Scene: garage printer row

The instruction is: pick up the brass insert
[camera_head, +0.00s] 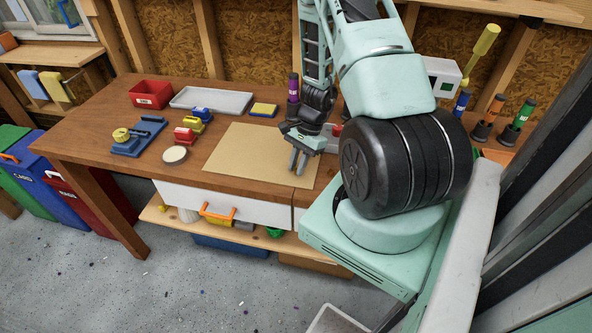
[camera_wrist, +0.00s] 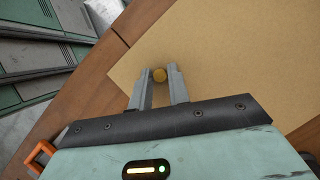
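The brass insert (camera_wrist: 159,75) is a small round golden piece on the tan mat (camera_wrist: 235,60) in the wrist view, near the mat's edge. My gripper (camera_wrist: 158,72) has its two grey fingers apart, with the insert between or just beyond their tips. The insert looks close to the right finger, with a thin gap at the left one. I cannot tell whether either touches it. In the head view my gripper (camera_head: 298,160) points down over the front right of the mat (camera_head: 245,155). The insert cannot be made out there.
On the wooden bench (camera_head: 100,105), left of the mat, are a red bin (camera_head: 151,94), a grey tray (camera_head: 212,101), a blue device (camera_head: 138,136), a red block (camera_head: 184,135) and a round pale disc (camera_head: 174,155). Most of the mat is clear.

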